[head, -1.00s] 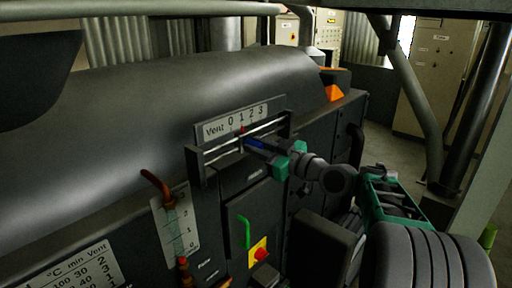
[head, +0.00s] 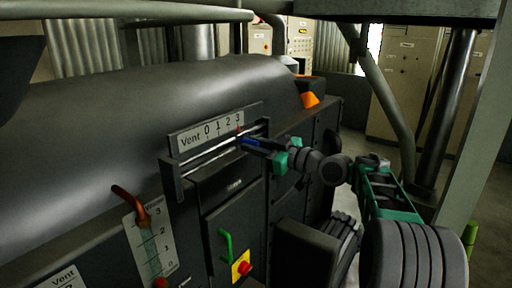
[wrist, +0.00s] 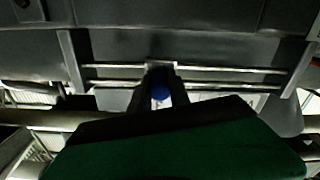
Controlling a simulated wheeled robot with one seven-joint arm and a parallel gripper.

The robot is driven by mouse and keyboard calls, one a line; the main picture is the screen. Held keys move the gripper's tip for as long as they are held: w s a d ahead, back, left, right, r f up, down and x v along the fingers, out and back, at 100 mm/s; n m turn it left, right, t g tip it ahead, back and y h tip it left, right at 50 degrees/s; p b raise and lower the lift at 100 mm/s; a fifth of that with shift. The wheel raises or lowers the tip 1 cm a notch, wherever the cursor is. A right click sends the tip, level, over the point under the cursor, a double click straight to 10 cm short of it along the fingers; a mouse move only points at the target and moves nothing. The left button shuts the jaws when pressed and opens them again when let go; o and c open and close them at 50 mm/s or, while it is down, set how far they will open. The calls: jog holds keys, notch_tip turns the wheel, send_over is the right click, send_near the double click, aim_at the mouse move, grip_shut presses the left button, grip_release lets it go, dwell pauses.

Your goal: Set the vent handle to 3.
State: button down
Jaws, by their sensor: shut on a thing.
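The vent scale plate (head: 211,130) reads "Vent 0 1 2 3" above two horizontal slide rails. A small red pointer (head: 239,128) stands just below the 3. The vent handle, with a blue grip (head: 247,142), sits on the rails near their right part. My gripper (head: 254,144) comes in from the right and is shut on the handle. In the wrist view the blue grip end (wrist: 160,88) shows between my dark fingers (wrist: 160,98), in front of the rails (wrist: 225,77). The fingers hide part of the handle.
A lower gauge plate (head: 150,240) with an orange-brown lever (head: 128,202) is at the left. A green handle (head: 225,245) and a red knob on yellow (head: 242,267) are below the rails. The large grey drum (head: 130,115) lies behind.

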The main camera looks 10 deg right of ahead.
jog(key=c, duration=1.2)
grip_release()
jog(key=shift+w+d, duration=0.15)
jog(key=b+v, duration=0.2)
jog(key=v, duration=0.5)
jog(key=shift+s+d+b, duration=0.3)
